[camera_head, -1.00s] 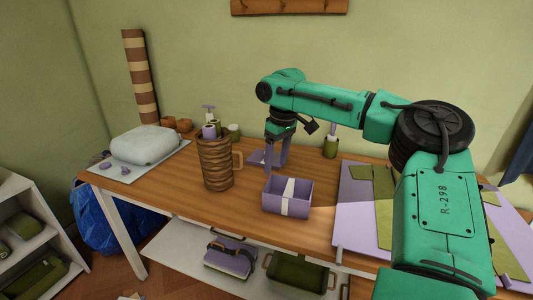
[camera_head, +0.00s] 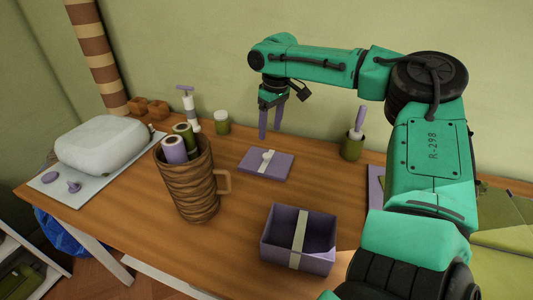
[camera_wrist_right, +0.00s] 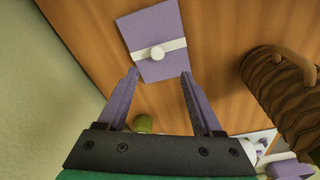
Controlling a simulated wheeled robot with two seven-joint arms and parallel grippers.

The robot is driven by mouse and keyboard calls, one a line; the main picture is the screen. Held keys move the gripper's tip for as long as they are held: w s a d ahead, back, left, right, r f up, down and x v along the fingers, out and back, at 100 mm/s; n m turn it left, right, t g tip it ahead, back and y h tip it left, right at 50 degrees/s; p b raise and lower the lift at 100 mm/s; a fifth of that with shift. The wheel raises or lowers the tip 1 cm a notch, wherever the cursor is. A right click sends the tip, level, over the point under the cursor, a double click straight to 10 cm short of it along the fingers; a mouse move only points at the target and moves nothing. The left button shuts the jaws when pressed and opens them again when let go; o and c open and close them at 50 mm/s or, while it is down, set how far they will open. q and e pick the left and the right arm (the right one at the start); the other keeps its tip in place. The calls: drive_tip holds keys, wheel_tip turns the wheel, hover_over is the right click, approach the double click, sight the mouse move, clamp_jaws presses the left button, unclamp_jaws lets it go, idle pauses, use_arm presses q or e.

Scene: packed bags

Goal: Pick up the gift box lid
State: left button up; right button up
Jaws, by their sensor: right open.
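The gift box lid (camera_head: 264,164) is a flat purple square with a white ribbon band and a small round white knob. It lies on the wooden table behind the open purple gift box (camera_head: 299,238), which has a white ribbon too. My right gripper (camera_head: 270,134) is open and empty, above and behind the lid, fingers pointing down. In the right wrist view the lid (camera_wrist_right: 165,66) lies beyond the two purple fingertips (camera_wrist_right: 160,74), apart from them, its knob between them. My left gripper is not in view.
A brown woven mug (camera_head: 187,190) holding rolls stands left of the lid. A pump bottle (camera_head: 190,112), a small white-capped jar (camera_head: 222,122) and a green pot (camera_head: 352,145) stand along the back. A white pouch (camera_head: 102,143) lies on a mat at left.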

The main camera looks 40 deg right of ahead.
hover_over(267, 154)
drive_tip(key=s, duration=0.2)
wheel_tip(267, 154, down, 4)
drive_tip(key=f, duration=0.2)
drive_tip(key=w+f, duration=0.1)
drive_tip(key=f, duration=0.2)
drive_tip(key=shift+w+a+f, duration=0.15)
drive_tip(key=shift+w+f, duration=0.05)
drive_tip(key=shift+f, duration=0.15)
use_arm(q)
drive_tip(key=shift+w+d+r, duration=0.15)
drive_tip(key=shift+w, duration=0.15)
use_arm(e)
drive_tip(key=shift+w+f, duration=0.15)
drive_tip(key=shift+f, duration=0.25)
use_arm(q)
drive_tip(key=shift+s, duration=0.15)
use_arm(e)
clamp_jaws()
